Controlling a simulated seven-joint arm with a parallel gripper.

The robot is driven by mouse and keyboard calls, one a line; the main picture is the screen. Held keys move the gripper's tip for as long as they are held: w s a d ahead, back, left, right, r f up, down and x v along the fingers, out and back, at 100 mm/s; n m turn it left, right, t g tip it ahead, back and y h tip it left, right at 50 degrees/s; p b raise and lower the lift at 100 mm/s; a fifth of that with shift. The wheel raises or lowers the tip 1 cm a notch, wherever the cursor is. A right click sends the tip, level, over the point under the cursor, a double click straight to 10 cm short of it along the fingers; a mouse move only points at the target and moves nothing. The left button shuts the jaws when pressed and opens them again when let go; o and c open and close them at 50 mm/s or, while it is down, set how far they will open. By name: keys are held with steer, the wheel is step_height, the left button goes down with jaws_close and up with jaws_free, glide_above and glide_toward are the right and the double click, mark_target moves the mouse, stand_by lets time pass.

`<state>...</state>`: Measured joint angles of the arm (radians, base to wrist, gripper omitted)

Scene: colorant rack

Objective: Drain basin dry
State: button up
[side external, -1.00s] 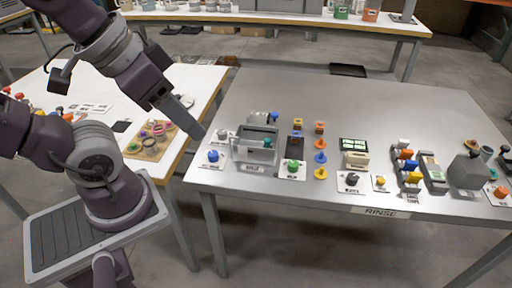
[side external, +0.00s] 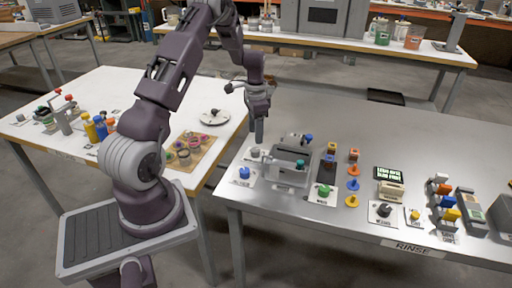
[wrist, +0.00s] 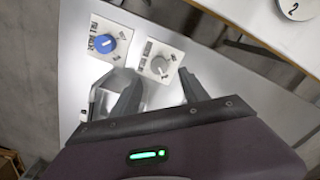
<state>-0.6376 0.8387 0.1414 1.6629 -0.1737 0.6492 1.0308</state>
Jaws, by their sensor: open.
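A grey knob (side external: 255,153) on another white plate stands behind the blue one. My gripper (side external: 259,138) points down above the grey knob. In the wrist view its two fingers are apart with nothing between them, and the grey knob (wrist: 159,66) lies just beyond the fingertips. The blue knob (wrist: 104,44) is left of it. The basin's inside is hidden.
A green knob (side external: 322,189), orange and blue pieces and a small screen (side external: 388,173) stand right of the basin. A white table (side external: 100,85) on the left holds a tray of small pots (side external: 190,150). The back of the metal table is clear.

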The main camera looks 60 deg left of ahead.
mark_target(256, 149)
step_height(256, 149, down, 7)
steer(key=shift+r, duration=0.1)
steer(key=shift+d, duration=0.1)
jaws_close()
